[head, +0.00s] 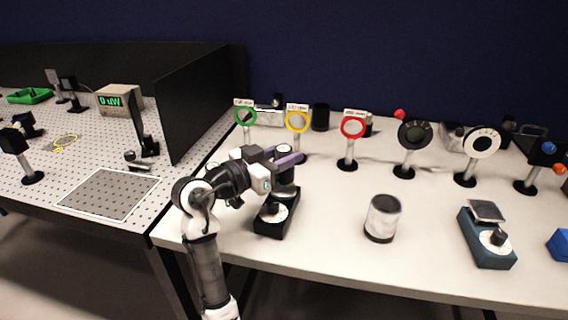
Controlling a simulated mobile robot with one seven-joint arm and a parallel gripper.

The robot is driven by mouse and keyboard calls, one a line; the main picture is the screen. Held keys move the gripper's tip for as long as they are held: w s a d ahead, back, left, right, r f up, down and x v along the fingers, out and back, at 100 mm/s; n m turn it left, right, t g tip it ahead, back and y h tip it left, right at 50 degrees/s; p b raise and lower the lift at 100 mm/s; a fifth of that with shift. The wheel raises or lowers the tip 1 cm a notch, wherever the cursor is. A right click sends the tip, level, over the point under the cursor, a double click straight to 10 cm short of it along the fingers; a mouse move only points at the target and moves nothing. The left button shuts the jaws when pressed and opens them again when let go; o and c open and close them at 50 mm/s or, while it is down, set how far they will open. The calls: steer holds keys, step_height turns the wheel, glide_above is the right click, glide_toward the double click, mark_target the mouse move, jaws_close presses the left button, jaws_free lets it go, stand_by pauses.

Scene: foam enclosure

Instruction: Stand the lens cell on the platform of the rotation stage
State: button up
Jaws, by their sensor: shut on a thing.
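My gripper (290,158), with purple fingers, is at the left part of the white table. It is shut on a small dark cylinder, which I take to be the lens cell (286,177); the fingers hide its upper part. The cylinder is over the rear end of a black stage (268,227) with a white dial and black knob. I cannot tell whether it touches that stage. A second, teal stage (487,250) at the right has a bare square grey platform (487,210) behind its white dial. Which one is the rotation stage is not clear.
A dark jar with a pale label (382,219) stands between the two stages. Behind is a row of post-mounted rings: green (245,117), yellow (298,121), red (353,126), then dark and white discs. A black panel (195,100) rises at left. Table between the stages is otherwise clear.

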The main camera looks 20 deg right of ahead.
steer(key=shift+f, duration=1.3)
steer(key=shift+f, duration=0.2)
steer(key=o, duration=1)
steer(key=shift+r, duration=0.1)
steer(key=shift+r, duration=0.1)
